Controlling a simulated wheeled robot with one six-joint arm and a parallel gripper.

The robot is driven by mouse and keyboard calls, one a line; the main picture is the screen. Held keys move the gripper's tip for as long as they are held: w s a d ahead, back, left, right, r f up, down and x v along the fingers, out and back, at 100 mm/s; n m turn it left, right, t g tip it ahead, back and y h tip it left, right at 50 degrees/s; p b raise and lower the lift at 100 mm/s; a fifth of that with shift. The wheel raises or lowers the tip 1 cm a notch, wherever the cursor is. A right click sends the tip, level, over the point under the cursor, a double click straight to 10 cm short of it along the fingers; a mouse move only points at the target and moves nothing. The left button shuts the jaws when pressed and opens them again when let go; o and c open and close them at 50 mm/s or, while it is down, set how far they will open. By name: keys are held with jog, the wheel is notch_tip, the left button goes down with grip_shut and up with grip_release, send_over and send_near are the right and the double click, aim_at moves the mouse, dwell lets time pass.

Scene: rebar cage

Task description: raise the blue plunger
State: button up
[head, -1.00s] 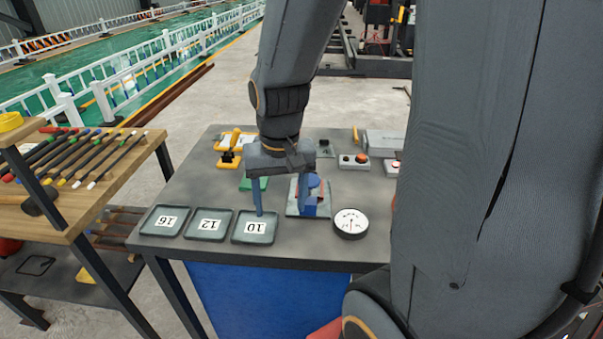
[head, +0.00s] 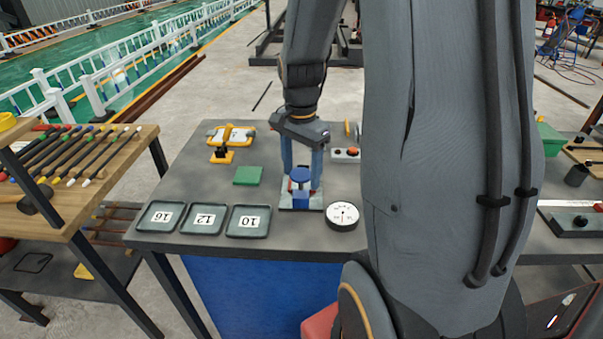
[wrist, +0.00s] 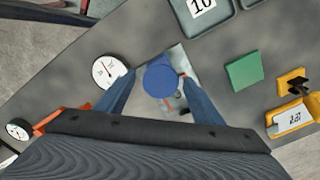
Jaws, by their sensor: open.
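The blue plunger (head: 300,176) is a round blue cap on a small device with a pale base plate (head: 287,204), near the front of the grey table. My gripper (head: 302,180) points down at it from behind, with its blue fingers apart. In the wrist view the round plunger top (wrist: 160,81) lies between and just beyond the fingertips of my gripper (wrist: 158,80). The fingers do not close on it. Whether either fingertip touches it I cannot tell. The lower part of the device is partly hidden under the cap.
A white dial gauge (head: 342,215) stands just right of the device. Trays marked 16, 12 and 10 (head: 248,220) line the front edge at left. A green block (head: 248,175) and a yellow device (head: 222,155) lie behind them. My arm hides the table's right part.

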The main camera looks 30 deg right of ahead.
jog(key=shift+f, duration=0.85)
jog(key=c, duration=1.5)
jog(key=shift+r+p, duration=0.85)
jog(key=shift+w+r, duration=0.1)
jog(key=o, duration=1.5)
jog(key=shift+r+b, duration=0.85)
jog(key=shift+r, duration=3.1)
jog(key=shift+f, duration=0.1)
